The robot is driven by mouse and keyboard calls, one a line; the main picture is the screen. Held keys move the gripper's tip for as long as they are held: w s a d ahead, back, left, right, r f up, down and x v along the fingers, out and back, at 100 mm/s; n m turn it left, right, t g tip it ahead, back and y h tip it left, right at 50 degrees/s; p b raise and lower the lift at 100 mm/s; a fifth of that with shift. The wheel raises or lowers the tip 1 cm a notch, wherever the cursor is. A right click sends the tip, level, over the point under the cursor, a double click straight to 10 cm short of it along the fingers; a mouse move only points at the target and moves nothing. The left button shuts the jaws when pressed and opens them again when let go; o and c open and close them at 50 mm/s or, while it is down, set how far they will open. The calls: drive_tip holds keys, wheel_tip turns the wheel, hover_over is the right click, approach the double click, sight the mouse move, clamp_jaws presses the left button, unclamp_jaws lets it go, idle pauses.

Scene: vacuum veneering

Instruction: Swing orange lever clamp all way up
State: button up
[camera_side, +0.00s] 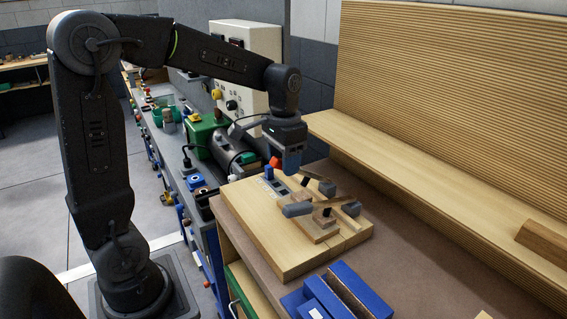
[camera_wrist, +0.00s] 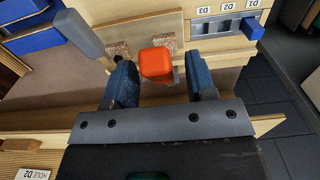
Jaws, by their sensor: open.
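The orange lever clamp's handle end (camera_wrist: 156,64) is a rounded orange block in the wrist view. It also shows in the side view as a small orange patch (camera_side: 275,162) beside my gripper (camera_side: 289,168), at the back of the wooden fixture board (camera_side: 262,238). In the wrist view my gripper (camera_wrist: 160,70) has its two blue fingers apart, one on each side of the orange handle. Gaps show on both sides, so neither finger seems to touch it. The clamp's pivot and lower arm are mostly hidden behind the handle and gripper.
A grey-handled lever (camera_side: 297,209) lies on the board. A panel with a blue slider (camera_wrist: 253,28) and labels D1 to D3 sits at the board's edge. A control box (camera_side: 250,50) and a ribbed wooden wall stand behind.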

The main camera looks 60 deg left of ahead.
drive_tip(key=shift+f, duration=0.5)
clamp_jaws()
